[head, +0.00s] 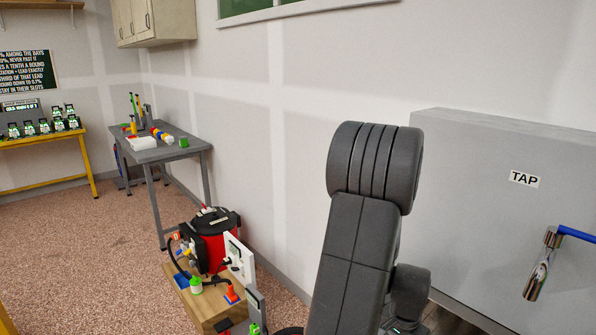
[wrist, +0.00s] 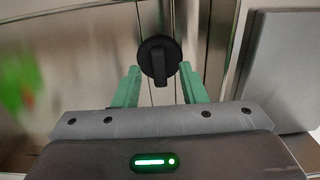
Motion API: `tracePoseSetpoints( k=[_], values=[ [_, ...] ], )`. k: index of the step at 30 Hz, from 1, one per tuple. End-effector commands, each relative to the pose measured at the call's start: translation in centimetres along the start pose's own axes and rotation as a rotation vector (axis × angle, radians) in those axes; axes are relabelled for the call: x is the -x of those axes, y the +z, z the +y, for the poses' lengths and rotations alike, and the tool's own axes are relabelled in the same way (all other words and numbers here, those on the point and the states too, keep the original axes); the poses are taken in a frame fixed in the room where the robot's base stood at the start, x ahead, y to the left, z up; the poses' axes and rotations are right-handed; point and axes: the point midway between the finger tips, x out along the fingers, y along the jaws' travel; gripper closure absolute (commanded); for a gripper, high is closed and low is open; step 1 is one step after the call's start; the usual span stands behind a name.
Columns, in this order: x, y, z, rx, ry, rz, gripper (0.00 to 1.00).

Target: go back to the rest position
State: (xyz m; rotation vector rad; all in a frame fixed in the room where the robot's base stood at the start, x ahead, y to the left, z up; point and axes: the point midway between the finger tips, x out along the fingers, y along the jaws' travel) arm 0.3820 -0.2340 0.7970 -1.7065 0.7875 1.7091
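My gripper (head: 404,326) is mostly hidden behind my dark arm at the bottom of the head view. In the wrist view its two green fingers (wrist: 160,69) are spread apart. A round black knob with a raised grip bar (wrist: 159,60) shows between and just beyond the fingertips, in front of a shiny metal panel (wrist: 110,45). There is a visible gap on both sides of the knob. I cannot tell how far in depth the fingers are from it. Nothing is held.
A grey cabinet marked TAP (head: 480,160), with a blue-handled tap (head: 545,262), stands close at right. A grey table (head: 168,152) stands along the wall. The floor at left (head: 80,250) is clear.

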Motion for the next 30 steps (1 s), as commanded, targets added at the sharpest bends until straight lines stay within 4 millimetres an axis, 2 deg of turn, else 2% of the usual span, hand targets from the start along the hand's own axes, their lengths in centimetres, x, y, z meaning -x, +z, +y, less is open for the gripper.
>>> tracePoseSetpoints(
  k=[20,22,30],
  values=[
    [12.8,-0.1,0.0,0.0,-0.002,0.006,0.62],
    [10.7,0.1,0.1,0.0,0.003,-0.007,0.62],
    [5.2,0.1,0.1,0.0,0.002,-0.006,0.62]
  ],
)
